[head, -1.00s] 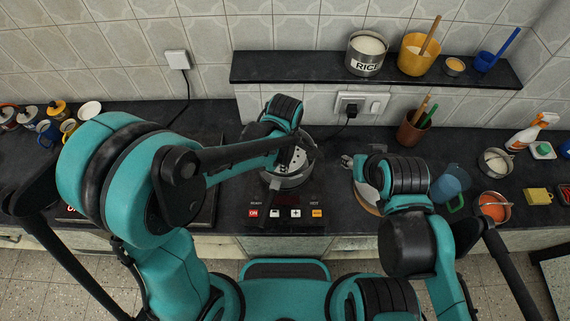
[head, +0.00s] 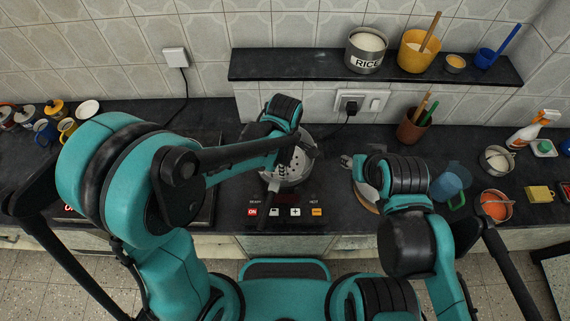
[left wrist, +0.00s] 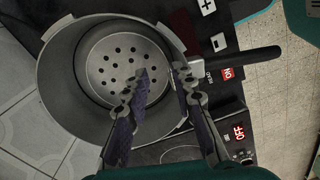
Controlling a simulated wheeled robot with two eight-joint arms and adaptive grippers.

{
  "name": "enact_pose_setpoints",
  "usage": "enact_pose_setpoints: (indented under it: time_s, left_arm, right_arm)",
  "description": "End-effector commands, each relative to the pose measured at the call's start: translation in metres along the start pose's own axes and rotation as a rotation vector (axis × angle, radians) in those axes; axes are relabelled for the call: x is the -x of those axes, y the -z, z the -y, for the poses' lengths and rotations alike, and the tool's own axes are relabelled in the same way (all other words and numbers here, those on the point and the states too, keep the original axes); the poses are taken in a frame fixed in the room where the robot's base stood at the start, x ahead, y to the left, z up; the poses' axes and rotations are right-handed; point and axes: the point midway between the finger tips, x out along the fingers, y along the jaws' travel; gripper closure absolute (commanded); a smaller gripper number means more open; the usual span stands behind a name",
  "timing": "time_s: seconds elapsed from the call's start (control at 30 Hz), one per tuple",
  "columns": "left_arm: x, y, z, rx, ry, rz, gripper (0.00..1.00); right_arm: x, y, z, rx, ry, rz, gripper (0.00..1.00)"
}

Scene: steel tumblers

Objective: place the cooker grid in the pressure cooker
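The pressure cooker (left wrist: 60,112) is a grey metal pot without a lid, its dark handle pointing right in the left wrist view. In the head view the cooker (head: 307,178) is partly behind my left arm. The cooker grid (left wrist: 112,58), a round plate with several holes, lies inside the cooker and looks about flat. The grid (head: 298,168) also shows in the head view. My left gripper (left wrist: 160,72) is open over the cooker's handle side, its fingers apart with nothing between them. My right gripper (head: 347,161) is right of the cooker; its finger opening is too small to judge.
The cooker stands on a dark hob with lit buttons (head: 285,212). A round board (head: 366,207) lies under my right arm. A blue jug (head: 452,182), a utensil pot (head: 411,127) and several bowls stand on the right. A shelf (head: 300,66) holds a rice tin.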

Motion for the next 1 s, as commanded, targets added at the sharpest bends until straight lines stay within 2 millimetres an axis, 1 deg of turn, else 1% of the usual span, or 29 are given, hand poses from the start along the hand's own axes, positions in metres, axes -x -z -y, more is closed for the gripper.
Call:
enact_pose_setpoints:
  time_s: [0.13, 0.27, 0.37, 0.6, 0.7, 0.83, 1.0]
  left_arm:
    - [0.001, 0.002, 0.0, 0.001, -0.001, -0.003, 0.74]
    - [0.013, 0.001, 0.0, 0.001, 0.0, -0.003, 0.74]
    - [0.032, 0.001, 0.0, 0.001, 0.0, -0.002, 0.74]
    - [0.09, 0.001, 0.0, 0.0, 0.0, -0.001, 0.74]
    - [0.108, 0.001, 0.001, 0.0, 0.0, -0.001, 0.74]
    - [0.124, 0.0, 0.0, 0.0, 0.0, -0.001, 0.74]
    - [0.132, 0.0, 0.0, 0.0, 0.0, -0.001, 0.74]
  right_arm:
    - [0.001, 0.001, 0.0, 0.0, 0.0, 0.0, 0.6]
    - [0.011, 0.008, 0.0, 0.0, 0.0, 0.0, 0.6]
    - [0.015, 0.011, 0.0, 0.0, 0.0, 0.0, 0.6]
    - [0.026, 0.019, 0.0, 0.0, 0.0, 0.0, 0.6]
    - [0.029, 0.021, 0.0, 0.0, 0.0, 0.0, 0.6]
    - [0.032, 0.023, 0.0, 0.0, 0.0, 0.0, 0.6]
    - [0.032, 0.023, 0.0, 0.0, 0.0, 0.0, 0.6]
